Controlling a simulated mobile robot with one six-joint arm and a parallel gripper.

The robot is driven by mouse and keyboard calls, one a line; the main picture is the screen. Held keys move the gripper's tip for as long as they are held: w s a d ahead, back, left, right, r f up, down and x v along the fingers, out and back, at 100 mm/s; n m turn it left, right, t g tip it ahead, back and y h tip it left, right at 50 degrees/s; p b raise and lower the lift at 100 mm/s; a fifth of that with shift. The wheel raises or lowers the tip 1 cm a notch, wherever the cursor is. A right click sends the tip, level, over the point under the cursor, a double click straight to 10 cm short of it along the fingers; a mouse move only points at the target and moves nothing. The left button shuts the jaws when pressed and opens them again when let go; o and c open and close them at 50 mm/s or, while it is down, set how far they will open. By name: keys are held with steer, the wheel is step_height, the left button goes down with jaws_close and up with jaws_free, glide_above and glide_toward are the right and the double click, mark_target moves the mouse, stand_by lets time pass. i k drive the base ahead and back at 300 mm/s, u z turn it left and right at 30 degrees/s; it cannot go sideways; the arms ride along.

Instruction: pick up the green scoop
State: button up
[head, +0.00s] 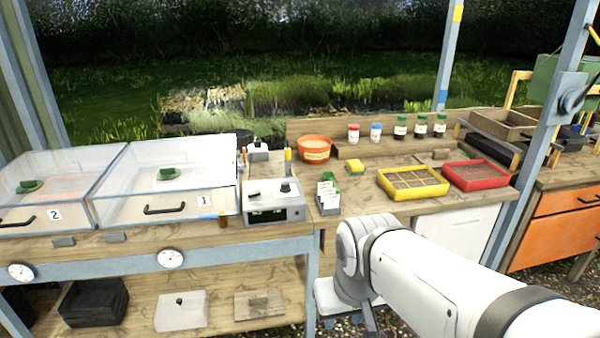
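I cannot make out a green scoop for certain in the head view. Small dark green pieces show at clear case 2 (28,186) and clear case 1 (168,174); their shape is too small to name, and I cannot tell whether they are in the cases or on the lids. My white arm comes in from the lower right, bends in front of the bench and points down. Its end is cut off by the bottom edge, so my gripper is out of view.
Several lidded jars stand behind. An orange cabinet (560,232) is at right.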

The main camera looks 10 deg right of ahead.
mark_target(328, 175)
steer(key=z, duration=0.8)
steer(key=i, duration=1.75)
steer(key=u, duration=0.8)
